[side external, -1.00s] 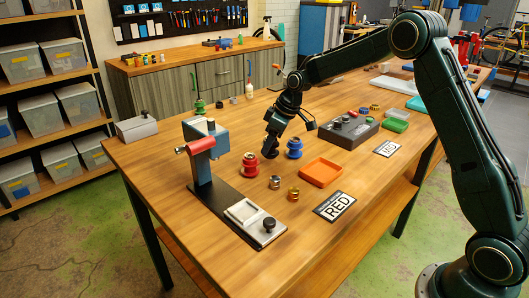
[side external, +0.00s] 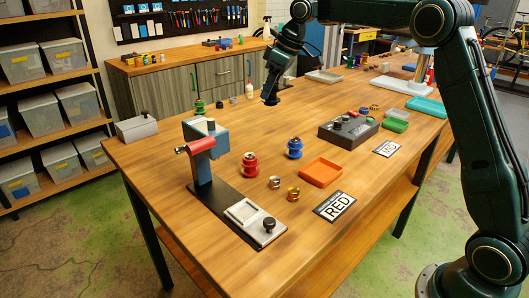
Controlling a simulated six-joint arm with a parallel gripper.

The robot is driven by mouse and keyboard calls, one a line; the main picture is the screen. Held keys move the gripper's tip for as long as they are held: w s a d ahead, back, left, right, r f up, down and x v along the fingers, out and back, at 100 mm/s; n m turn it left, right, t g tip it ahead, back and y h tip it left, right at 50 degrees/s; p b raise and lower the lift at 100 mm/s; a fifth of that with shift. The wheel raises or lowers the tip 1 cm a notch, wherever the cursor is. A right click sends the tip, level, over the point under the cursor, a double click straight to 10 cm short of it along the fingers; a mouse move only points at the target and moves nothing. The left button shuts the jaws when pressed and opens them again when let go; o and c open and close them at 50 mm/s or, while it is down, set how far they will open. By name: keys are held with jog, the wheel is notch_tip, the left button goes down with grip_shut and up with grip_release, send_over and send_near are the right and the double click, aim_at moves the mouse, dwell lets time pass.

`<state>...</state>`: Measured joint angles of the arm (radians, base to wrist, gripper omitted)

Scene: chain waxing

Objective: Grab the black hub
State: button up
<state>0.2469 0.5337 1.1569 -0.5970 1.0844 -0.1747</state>
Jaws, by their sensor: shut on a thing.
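My gripper (side external: 272,91) is raised above the far part of the wooden table, left of the picture's middle. It is shut on the black hub (side external: 270,101), a small dark piece that shows at its tip. The dark fingers and the hub blend together, so the exact grip is hard to see. A red hub (side external: 249,164) and a blue hub (side external: 294,148) stand upright on the table, nearer than my gripper and apart from it. A green hub (side external: 200,107) stands at the far left edge.
A press-like fixture (side external: 203,165) with a red handle stands at left front. A dark box (side external: 348,131) with knobs sits to the right.

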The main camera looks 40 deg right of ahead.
jog(key=shift+r, duration=0.25)
jog(key=shift+a, duration=0.1)
dwell(0.4)
